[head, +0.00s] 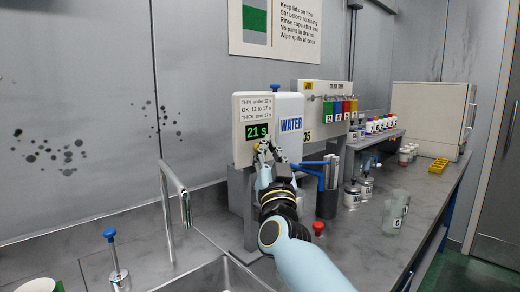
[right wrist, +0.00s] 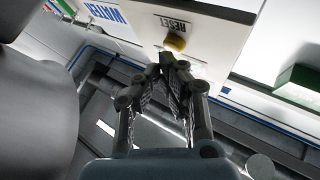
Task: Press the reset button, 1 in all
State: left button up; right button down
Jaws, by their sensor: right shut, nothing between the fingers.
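The reset button is a yellow round knob under the word RESET in the right wrist view (right wrist: 176,42). It sits on the front of a white timer box (head: 240,115), whose green display (head: 258,131) reads 21 s. My right gripper (head: 267,152) is in front of the lower part of this box and hides part of it. In the right wrist view its fingertips (right wrist: 169,63) are shut and empty, close to the button. I cannot tell whether they touch it. My left gripper is not in view.
A red knob (head: 318,228) and a sink (head: 215,278) with a tall faucet (head: 175,185) are at the front. Cups (head: 393,216) stand on the bench to the right.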

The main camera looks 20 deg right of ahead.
jog(key=shift+w+a, duration=0.1)
jog(key=shift+w, duration=0.3)
dwell(0.3)
jog(key=shift+s, duration=0.1)
jog(key=shift+s+d+p, duration=0.3)
jog(key=shift+s+p, duration=0.2)
jog(key=shift+s, duration=0.25)
jog(key=s+p, duration=0.1)
jog(key=s+d+p, duration=0.1)
jog(key=s, duration=0.2)
jog(key=shift+s+d+p, duration=0.3)
jog(key=shift+s+p, duration=0.05)
jog(key=shift+p, duration=0.05)
dwell(0.6)
